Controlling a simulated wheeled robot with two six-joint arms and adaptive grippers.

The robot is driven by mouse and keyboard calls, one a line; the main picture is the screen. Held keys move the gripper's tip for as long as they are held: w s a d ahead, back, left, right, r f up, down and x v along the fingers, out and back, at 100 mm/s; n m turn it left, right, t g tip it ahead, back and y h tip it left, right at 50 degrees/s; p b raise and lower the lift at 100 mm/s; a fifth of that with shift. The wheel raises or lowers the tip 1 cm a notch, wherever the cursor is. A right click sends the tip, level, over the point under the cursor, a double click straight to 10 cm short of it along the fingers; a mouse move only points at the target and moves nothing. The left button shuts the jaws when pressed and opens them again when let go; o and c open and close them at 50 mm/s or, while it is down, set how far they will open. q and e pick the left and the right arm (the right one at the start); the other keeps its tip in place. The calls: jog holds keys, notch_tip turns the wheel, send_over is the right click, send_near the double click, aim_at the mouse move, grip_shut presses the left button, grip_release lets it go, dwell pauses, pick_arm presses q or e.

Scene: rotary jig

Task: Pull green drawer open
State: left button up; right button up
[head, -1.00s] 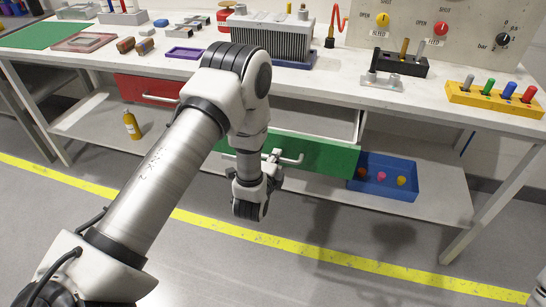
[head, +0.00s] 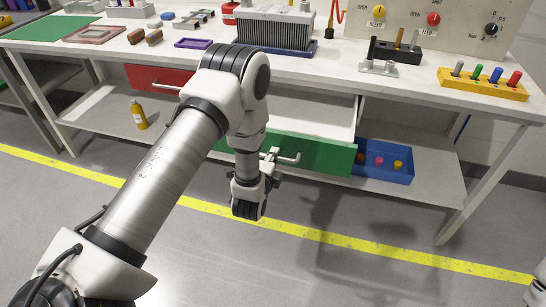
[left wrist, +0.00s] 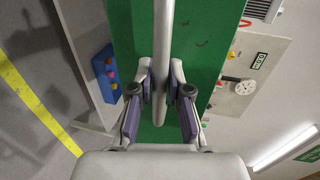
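The green drawer (head: 322,154) sticks out from under the bench, and its pale inside shows behind the green front. Its grey bar handle (head: 291,159) shows in the head view and runs up the middle of the left wrist view (left wrist: 162,50). My left gripper (head: 270,156) is at the handle, in front of the green face. In the left wrist view its two fingers (left wrist: 161,84) lie on either side of the bar, closed in on it. My arm hides the drawer's left part in the head view. My right gripper is not in view.
A red drawer (head: 160,77) sits further left, shut or nearly so. A blue bin (head: 392,174) with small coloured pieces and a yellow bottle (head: 139,115) stand on the lower shelf. The floor before the bench is clear, with a yellow line (head: 330,238).

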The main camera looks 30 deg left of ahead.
pick_arm(q)
jog(key=shift+o, duration=0.7)
jog(key=v, duration=1.2)
